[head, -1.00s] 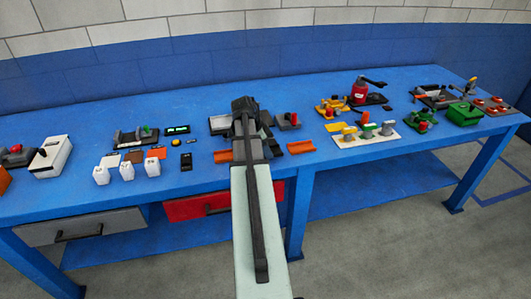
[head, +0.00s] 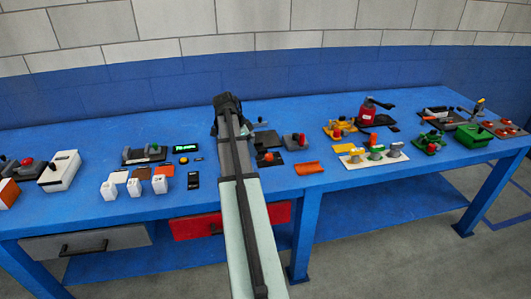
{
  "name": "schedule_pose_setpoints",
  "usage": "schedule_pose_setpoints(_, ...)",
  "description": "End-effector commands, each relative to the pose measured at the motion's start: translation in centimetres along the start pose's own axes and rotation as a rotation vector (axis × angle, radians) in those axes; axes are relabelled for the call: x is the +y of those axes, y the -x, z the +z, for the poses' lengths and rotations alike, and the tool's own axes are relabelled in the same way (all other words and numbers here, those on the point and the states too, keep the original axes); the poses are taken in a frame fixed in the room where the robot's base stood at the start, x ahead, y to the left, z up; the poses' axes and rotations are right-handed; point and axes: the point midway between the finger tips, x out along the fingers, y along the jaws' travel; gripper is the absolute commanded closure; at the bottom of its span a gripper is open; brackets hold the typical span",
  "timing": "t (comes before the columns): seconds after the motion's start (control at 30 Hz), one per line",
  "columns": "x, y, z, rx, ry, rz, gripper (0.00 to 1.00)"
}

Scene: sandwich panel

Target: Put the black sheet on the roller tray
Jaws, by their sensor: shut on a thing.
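My gripper (head: 228,108) is at the far end of my arm, over the back middle of the blue bench. My arm hides its fingers. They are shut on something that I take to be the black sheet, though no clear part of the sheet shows. I cannot tell for certain which thing is the roller tray. A long dark tray-like fixture (head: 132,158) with a green knob stands left of my gripper. A dark plate (head: 271,163) with a red part on it lies just right of my arm.
An orange curved piece (head: 310,168) and a red-knobbed fixture (head: 296,141) stand right.

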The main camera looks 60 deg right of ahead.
Motion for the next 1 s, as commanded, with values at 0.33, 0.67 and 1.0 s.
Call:
schedule_pose_setpoints(0.33,-14.0,2.5,3.3,0.0,0.051,-0.001,0.67)
schedule_pose_setpoints(0.67,-21.6,3.3,2.9,0.0,-0.02,0.018,0.67)
schedule_pose_setpoints(1.0,-21.7,3.3,2.9,0.001,-0.118,0.032,0.67)
